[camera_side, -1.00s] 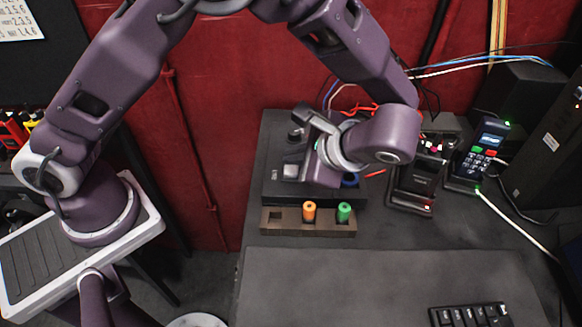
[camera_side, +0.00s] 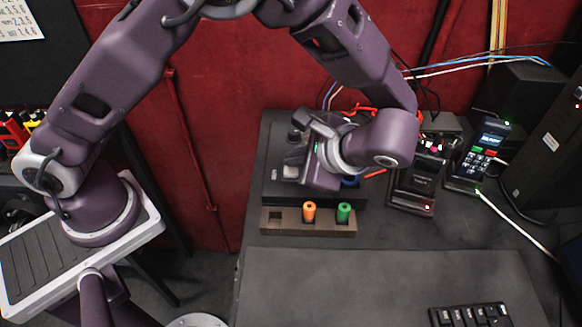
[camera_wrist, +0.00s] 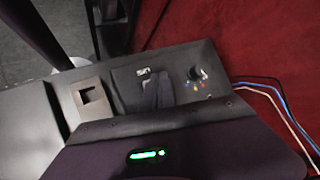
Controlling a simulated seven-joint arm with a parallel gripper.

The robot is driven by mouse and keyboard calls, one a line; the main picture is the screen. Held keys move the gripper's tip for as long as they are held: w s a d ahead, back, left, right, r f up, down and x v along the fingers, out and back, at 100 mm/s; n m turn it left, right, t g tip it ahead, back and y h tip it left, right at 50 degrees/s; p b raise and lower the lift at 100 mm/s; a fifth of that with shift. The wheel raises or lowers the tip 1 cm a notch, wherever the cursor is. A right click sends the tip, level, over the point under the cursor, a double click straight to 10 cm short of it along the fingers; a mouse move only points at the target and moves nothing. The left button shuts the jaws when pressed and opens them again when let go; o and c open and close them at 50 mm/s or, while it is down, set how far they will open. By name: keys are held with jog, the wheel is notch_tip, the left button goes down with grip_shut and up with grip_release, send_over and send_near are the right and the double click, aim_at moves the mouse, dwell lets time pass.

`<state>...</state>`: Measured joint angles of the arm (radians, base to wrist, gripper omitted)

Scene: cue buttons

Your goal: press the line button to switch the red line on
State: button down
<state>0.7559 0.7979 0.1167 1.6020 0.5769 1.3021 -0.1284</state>
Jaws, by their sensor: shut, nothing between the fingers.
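The black control box (camera_side: 271,190) lies on the dark bench below my wrist. In the wrist view its top (camera_wrist: 122,86) carries a white label (camera_wrist: 150,70) that seems to read LINE. My gripper (camera_wrist: 157,94) is shut and empty, its dark fingers over the box just beside that label. I cannot make out a lit red line.
A brown block (camera_side: 288,228) in front of the box holds an orange peg (camera_side: 309,212) and a green peg (camera_side: 344,213), with one empty square hole. A knob (camera_wrist: 197,73) with coloured dots sits on the box. Handsets (camera_side: 480,150) and cables stand to the right.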

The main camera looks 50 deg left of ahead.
aim_at(294, 173)
jog(key=shift+f, duration=0.6)
dwell(0.6)
jog(key=shift+r, duration=0.95)
jog(key=shift+r, duration=2.5)
